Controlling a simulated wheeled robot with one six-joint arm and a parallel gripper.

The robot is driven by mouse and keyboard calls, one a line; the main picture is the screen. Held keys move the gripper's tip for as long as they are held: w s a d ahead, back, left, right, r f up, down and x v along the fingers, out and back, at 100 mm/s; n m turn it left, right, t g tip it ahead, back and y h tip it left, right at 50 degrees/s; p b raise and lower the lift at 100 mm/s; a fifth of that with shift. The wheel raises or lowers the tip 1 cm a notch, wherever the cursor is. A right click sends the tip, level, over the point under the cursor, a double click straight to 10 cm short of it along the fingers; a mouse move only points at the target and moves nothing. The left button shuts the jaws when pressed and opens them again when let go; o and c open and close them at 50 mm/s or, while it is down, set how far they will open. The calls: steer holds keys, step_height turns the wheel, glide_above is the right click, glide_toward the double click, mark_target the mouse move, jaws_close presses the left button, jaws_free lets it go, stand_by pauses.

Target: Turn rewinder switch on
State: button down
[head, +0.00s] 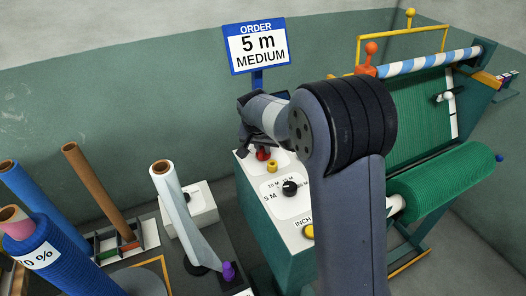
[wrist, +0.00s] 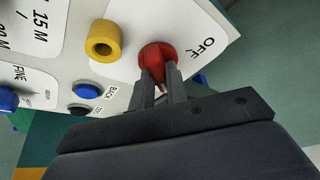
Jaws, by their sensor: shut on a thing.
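The rewinder switch is a red rotary knob (wrist: 157,56) on a white control panel (wrist: 128,25), with the label OFF beside it in the wrist view. My gripper (wrist: 160,82) is shut on the red knob, with its two dark fingers on either side of it. In the head view the red knob (head: 263,154) shows small at the far end of the panel, below my gripper (head: 259,143). My arm hides part of the panel. Any ON label is not visible.
A yellow collar (wrist: 103,41) and blue button (wrist: 84,90) sit close to the knob. A black dial (head: 290,188) is nearer on the panel. An order sign (head: 257,47) reads 5 m MEDIUM. A green net roll (head: 445,180) lies right; upright rolls (head: 95,190) stand left.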

steer(key=shift+m+h+b, duration=0.3)
steer(key=shift+m+b, duration=0.15)
steer(key=shift+m, duration=0.35)
steer(key=c, duration=1.4)
jaws_free()
steer(key=b+v, duration=0.1)
steer(key=v, duration=1)
steer(key=shift+w+f, duration=0.1)
